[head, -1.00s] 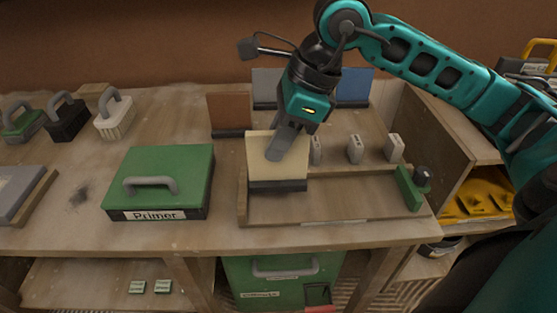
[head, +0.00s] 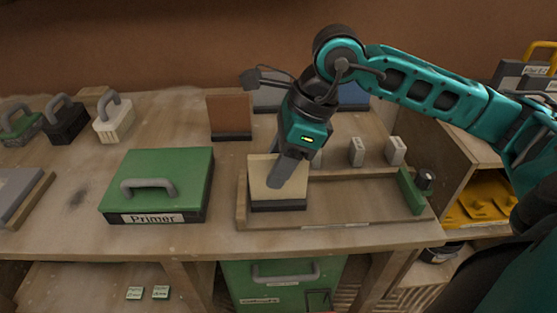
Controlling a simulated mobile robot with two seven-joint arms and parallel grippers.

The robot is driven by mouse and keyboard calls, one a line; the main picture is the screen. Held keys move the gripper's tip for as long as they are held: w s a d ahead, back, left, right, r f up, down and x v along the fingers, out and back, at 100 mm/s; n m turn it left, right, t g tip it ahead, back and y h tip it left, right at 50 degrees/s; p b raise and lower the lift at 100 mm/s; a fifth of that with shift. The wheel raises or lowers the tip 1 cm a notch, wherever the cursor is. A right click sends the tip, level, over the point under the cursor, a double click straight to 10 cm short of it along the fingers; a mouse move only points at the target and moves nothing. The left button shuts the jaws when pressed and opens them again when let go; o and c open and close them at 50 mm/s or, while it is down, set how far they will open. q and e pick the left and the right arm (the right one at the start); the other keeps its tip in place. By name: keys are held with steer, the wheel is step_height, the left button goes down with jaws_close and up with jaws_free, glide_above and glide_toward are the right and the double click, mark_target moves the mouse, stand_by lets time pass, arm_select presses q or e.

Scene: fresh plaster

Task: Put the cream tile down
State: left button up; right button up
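The cream tile (head: 261,177), with a dark strip along its lower edge, stands at the left end of the shallow wooden tray (head: 350,212) in the head view. It leans back slightly. My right gripper (head: 282,178) comes down from above, shut on the tile. One grey finger lies across its front face; the other finger is hidden behind the tile. The dark strip looks low in the tray, but I cannot tell whether it touches the tray's floor. My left gripper is not in view.
A green Primer box (head: 160,185) stands left of the tray. A brown tile (head: 229,117) and blue tile (head: 353,92) stand behind. Grey blocks (head: 396,150) line the tray's back, and a green clamp (head: 411,190) is at its right end. The tray's middle is clear.

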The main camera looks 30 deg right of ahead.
steer(key=shift+d+r, duration=0.1)
steer(key=shift+r, duration=0.35)
steer(key=p+v, duration=0.2)
steer(key=v, duration=0.8)
steer(key=shift+s+d+r, duration=0.15)
steer(key=shift+r, duration=0.15)
steer(key=shift+s+d+r, duration=0.1)
steer(key=shift+r, duration=0.2)
